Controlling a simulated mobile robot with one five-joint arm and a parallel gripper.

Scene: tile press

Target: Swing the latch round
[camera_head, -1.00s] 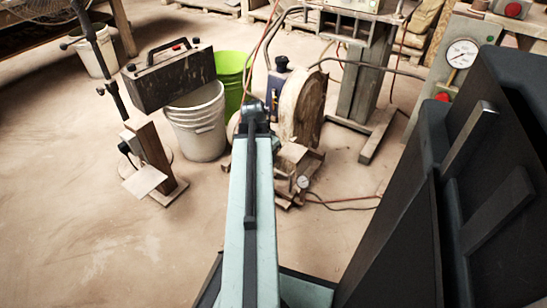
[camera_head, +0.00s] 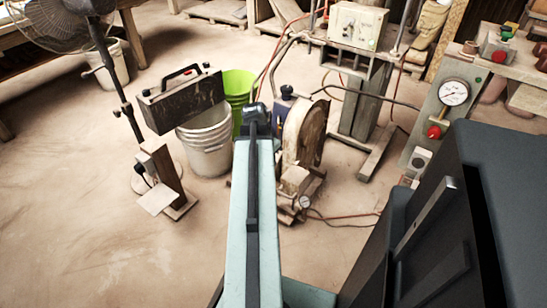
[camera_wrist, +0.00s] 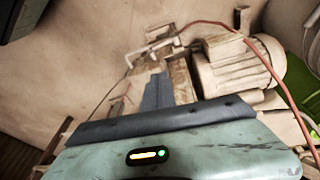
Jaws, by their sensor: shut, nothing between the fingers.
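I cannot make out a latch for certain in either view. My gripper shows in the wrist view (camera_wrist: 158,92), its dark fingers shut and empty in front of a pump-like machine with a motor (camera_wrist: 232,68). In the head view my own arm reaches forward up the middle, and the gripper is hidden behind it. The machine, with a round guard (camera_head: 304,132), stands on the floor just right of the arm's far end. I cannot tell whether the fingers touch anything.
A grey bucket (camera_head: 205,145) and a green bucket (camera_head: 238,86) stand left of the arm. A panel with a gauge (camera_head: 453,93) stands at the right. A red hose (camera_wrist: 290,100) crosses the wrist view.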

